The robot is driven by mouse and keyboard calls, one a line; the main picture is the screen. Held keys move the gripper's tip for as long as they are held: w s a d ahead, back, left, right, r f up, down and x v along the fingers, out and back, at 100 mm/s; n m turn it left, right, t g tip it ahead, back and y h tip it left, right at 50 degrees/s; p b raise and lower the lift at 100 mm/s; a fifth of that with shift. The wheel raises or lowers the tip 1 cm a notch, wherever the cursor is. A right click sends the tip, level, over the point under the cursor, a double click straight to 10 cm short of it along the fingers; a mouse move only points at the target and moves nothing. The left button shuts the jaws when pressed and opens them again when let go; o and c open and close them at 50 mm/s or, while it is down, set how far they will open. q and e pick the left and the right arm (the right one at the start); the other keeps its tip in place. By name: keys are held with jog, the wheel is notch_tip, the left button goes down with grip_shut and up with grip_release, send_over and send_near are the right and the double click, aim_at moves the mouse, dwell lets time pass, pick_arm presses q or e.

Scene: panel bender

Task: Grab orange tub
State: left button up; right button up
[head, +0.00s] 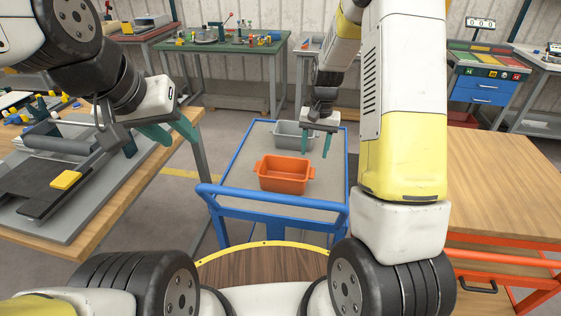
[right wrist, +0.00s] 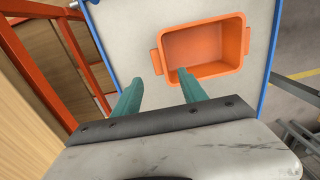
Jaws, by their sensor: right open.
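The orange tub (head: 285,174) is an open, empty rectangular tub with a handle at each end. It sits on the top of the blue cart (head: 230,180) in front of me. In the right wrist view the tub (right wrist: 204,47) lies just beyond the fingers. My right gripper (head: 318,154) is open and empty, above the cart to the right of the tub; its green fingers also show in the right wrist view (right wrist: 158,82), one overlapping the tub's near side. Contact cannot be told. My left gripper (head: 172,133) is over the left bench's edge, with green fingers apart and nothing between them.
A grey tub (head: 293,135) stands behind the orange tub on the cart. A wooden bench with a panel bender (head: 60,185) is at left. A wooden table with orange frame (head: 500,190) is at right. The cart's blue push bar (head: 270,199) is nearest me.

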aim_at(311, 170)
notch_tip(311, 170, down, 8)
jog(key=shift+a+r, duration=0.1)
jog(key=shift+a, duration=0.05)
grip_shut()
dwell(0.3)
